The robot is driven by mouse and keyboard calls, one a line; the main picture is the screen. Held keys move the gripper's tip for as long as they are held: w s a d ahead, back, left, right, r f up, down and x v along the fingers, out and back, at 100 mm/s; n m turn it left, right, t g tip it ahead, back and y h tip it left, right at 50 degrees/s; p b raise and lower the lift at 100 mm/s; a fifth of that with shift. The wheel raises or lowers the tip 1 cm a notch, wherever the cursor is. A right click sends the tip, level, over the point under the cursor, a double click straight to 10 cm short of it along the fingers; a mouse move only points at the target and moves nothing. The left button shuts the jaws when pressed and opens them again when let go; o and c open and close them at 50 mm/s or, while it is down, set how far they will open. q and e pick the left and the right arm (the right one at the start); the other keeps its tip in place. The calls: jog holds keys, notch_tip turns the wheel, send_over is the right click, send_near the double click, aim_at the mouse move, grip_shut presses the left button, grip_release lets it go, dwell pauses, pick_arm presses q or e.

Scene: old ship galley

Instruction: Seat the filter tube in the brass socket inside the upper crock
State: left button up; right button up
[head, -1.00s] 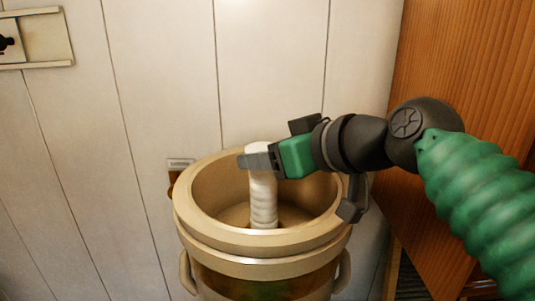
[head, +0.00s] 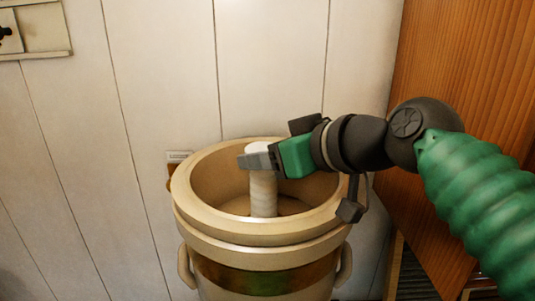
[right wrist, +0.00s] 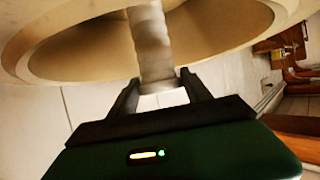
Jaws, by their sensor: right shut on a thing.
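The pale filter tube (head: 263,195) stands nearly upright inside the upper crock (head: 200,222), a wide cream vessel. My right gripper (head: 255,160) is shut on the tube close to its top, with its jaws over the crock's opening. In the right wrist view the tube (right wrist: 150,40) runs from between the jaws (right wrist: 158,85) into the crock (right wrist: 85,50). The tube's lower end reaches down to the near inner rim in the head view. I cannot make out the brass socket, nor whether the tube touches it. My left gripper is out of view.
The crock sits on a lower vessel (head: 265,280) with a brown-green band and side handles. A white plank wall (head: 100,150) stands behind. A wooden panel (head: 455,60) is close on the right, beside my right arm. The space left of the crock is clear.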

jog(key=shift+f+b, duration=0.45)
jog(key=shift+f, duration=0.1)
jog(key=o, duration=1.6)
